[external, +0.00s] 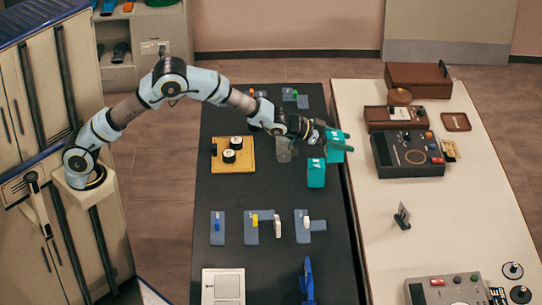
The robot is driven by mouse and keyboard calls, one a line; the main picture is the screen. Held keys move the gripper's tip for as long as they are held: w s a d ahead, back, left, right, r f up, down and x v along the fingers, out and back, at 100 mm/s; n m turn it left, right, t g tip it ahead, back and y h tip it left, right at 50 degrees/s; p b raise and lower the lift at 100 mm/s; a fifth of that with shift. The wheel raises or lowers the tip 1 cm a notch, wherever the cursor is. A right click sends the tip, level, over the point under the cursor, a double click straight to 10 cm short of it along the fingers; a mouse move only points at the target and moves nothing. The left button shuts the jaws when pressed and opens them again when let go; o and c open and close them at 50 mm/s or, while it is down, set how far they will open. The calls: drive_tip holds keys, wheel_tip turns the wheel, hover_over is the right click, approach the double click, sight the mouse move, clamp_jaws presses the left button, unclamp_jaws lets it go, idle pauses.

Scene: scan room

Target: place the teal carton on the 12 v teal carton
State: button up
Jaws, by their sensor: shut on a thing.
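My gripper (328,133) is shut on a teal carton (337,154) near the right edge of the dark table. Parts of the gripper cover the held carton's left side and top. A second teal carton (316,174) with white marks on its top stands upright on the dark table, below and left of the held one in the picture. The marks on both are too small to read surely. The two cartons look apart, with the held one seeming higher; the exact height gap cannot be told from this view.
A clear container (283,153) stands left of the cartons, under my arm. A yellow tray (233,163) with black-and-white round pieces lies farther left. Blue plates with small coloured parts lie in front. A pale table (385,215) with instruments stands right, across a narrow gap.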

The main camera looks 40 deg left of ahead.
drive_tip(key=w+a+p, duration=0.1)
drive_tip(key=w+a, duration=0.4)
drive_tip(key=a, duration=0.6)
drive_tip(key=w+a+p, duration=0.2)
drive_tip(key=w+a, duration=0.3)
drive_tip(key=a, duration=0.6)
drive_tip(key=w+a+p, duration=0.1)
drive_tip(key=w+a, duration=0.4)
drive_tip(key=a, duration=0.6)
drive_tip(key=shift+m+h, duration=0.3)
drive_tip(key=shift+w+f+p, duration=0.15)
drive_tip(key=shift+f+p, duration=0.45)
drive_tip(key=shift+f, duration=1.6)
drive_tip(key=shift+w+f+p, duration=0.1)
drive_tip(key=shift+f+p, duration=0.45)
drive_tip(key=shift+f, duration=1.6)
drive_tip(key=shift+f, duration=0.2)
drive_tip(key=o, duration=1.3)
drive_tip(key=shift+o, duration=0.2)
drive_tip(key=shift+r, duration=0.1)
